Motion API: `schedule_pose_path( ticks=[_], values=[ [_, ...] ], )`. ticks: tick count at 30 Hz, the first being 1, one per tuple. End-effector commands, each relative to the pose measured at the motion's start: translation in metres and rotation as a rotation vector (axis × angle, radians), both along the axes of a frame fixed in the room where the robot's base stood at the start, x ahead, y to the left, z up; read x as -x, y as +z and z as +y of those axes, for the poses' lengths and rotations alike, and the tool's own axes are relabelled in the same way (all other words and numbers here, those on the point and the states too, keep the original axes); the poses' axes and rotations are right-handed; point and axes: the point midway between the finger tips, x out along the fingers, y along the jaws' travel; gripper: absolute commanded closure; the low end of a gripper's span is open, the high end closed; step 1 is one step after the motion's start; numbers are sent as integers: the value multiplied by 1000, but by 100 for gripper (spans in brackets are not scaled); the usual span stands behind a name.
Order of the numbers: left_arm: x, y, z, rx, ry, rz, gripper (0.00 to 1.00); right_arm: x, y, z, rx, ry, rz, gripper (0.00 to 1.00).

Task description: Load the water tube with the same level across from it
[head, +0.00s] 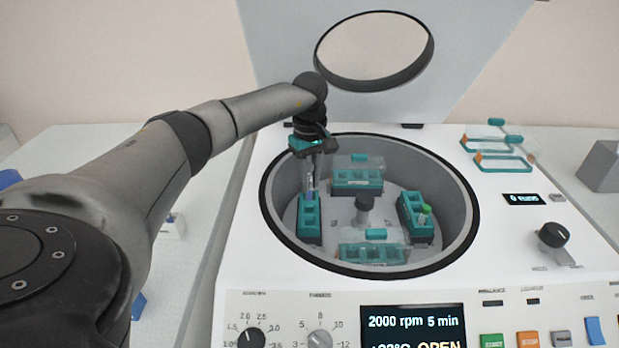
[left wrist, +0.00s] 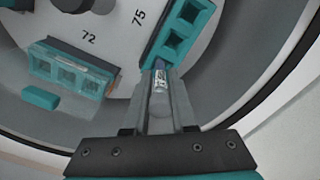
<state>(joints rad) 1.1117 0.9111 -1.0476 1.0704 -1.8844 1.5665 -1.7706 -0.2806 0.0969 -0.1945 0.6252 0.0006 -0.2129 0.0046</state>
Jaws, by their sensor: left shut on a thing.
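The open centrifuge bowl (head: 452,180) holds a rotor with teal buckets. The left bucket (head: 310,229) is uncovered with open slots; it also shows in the left wrist view (left wrist: 184,28). My left gripper (head: 311,178) points down over its far end, shut on a clear tube (left wrist: 160,92) with a blue-purple part at the bucket end. I cannot tell whether the tube's tip is inside the slot. My right gripper is not in view.
The back bucket (head: 358,181) and front bucket (head: 374,252) have clear lids. Two loose lids (head: 487,138) (head: 502,162) lie on the deck at right. The rotor hub (head: 364,205) stands in the middle. The raised centrifuge lid (head: 460,50) is behind; the bowl wall is close to my gripper.

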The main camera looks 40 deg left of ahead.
Motion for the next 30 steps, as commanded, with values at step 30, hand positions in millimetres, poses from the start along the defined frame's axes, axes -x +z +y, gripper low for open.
schedule_pose_path(
  ticks=[30],
  values=[
    [0, -21, 0, 0, 0, 0, 70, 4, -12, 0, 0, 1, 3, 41]
  ],
)
